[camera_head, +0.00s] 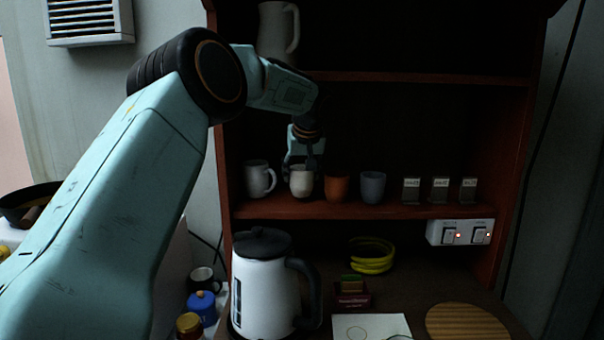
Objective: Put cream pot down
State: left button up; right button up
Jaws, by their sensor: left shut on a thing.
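The cream pot (301,184) is upright at the middle shelf (400,211) of a dark red-brown cabinet, between a grey-white mug (259,178) on its left and an orange-brown pot (337,187) on its right. My left gripper (302,164) reaches in from the upper left and is shut on the cream pot's upper part. The pot's base is at the height of the shelf; I cannot tell whether it touches the board. My right gripper is not in view.
A blue-grey cup (372,187) and several small labelled stands share the shelf. Below are a white kettle (262,285), a yellow coil (371,256), a round wooden mat (467,322) and a white sheet (371,327). A white pitcher (277,30) stands above.

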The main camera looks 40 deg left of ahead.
pick_arm(q)
jog(key=shift+f, duration=0.7)
jog(key=shift+s+a, duration=0.1)
jog(key=shift+s, duration=0.1)
jog(key=shift+f, duration=0.2)
jog(key=o, duration=1.1)
jog(key=shift+w, duration=0.1)
jog(key=shift+o, duration=0.2)
jog(key=shift+r, duration=0.3)
jog(key=b+v, duration=0.1)
jog(key=v, duration=0.6)
jog(key=shift+r, duration=0.15)
